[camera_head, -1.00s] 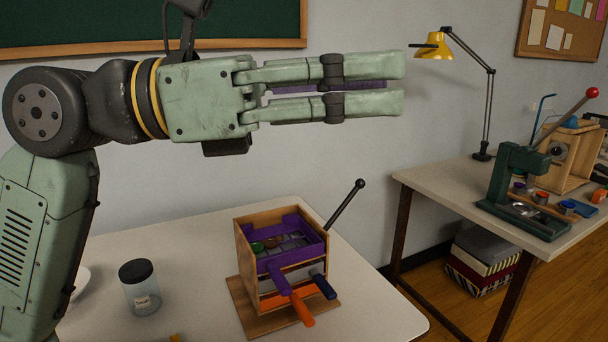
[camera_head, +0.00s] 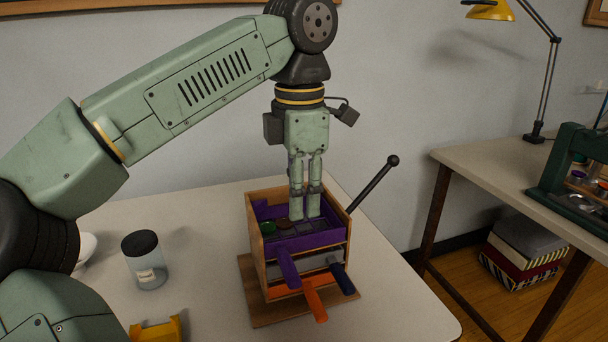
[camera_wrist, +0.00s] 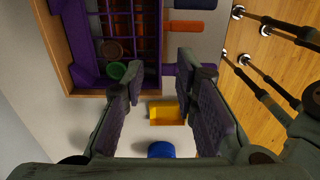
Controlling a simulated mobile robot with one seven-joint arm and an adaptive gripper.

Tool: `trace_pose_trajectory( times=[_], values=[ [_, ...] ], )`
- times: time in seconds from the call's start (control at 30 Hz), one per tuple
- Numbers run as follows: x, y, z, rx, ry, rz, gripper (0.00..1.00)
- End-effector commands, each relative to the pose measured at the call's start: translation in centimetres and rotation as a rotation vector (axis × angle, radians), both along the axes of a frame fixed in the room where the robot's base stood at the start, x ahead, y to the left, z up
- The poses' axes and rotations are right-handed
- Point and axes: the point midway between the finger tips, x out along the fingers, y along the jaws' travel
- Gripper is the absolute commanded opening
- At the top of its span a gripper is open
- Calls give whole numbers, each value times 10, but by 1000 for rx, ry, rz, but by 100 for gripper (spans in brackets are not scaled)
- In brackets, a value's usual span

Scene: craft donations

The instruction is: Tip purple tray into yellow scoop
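The purple tray (camera_head: 319,241) sits in the top of a wooden rack and holds green and brown pieces on its left side; it also shows in the wrist view (camera_wrist: 87,66). Its purple handle (camera_head: 288,268) sticks out at the front. My gripper (camera_head: 306,217) points straight down over the tray area. In the wrist view the fingers (camera_wrist: 167,82) are apart with nothing held between them, and the handle partly shows behind the fingertips. Their height above the tray is hard to tell. The yellow scoop (camera_head: 158,330) lies on the table, cut off at the bottom edge; the wrist view shows it whole (camera_wrist: 167,113).
Grey, orange (camera_head: 314,299) and navy (camera_head: 342,278) handled parts sit below the tray. A black lever (camera_head: 374,184) rises right of the rack. A black-lidded jar (camera_head: 146,261) stands left. A blue object (camera_wrist: 161,150) is beside the scoop. Table right of the rack is clear.

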Motion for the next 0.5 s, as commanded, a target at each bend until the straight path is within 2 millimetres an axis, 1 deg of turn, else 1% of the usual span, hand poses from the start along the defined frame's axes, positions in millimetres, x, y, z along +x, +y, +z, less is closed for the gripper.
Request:
trace_pose_trajectory(
  times=[0.03,0.2,0.4,0.5],
  values=[
    [-1,0,-11,0,3,-1,27],
    [0,0,-41,-3,2,-1,27],
    [0,0,-64,-3,1,-1,27],
    [0,-1,-70,-3,0,-1,27]
  ],
)
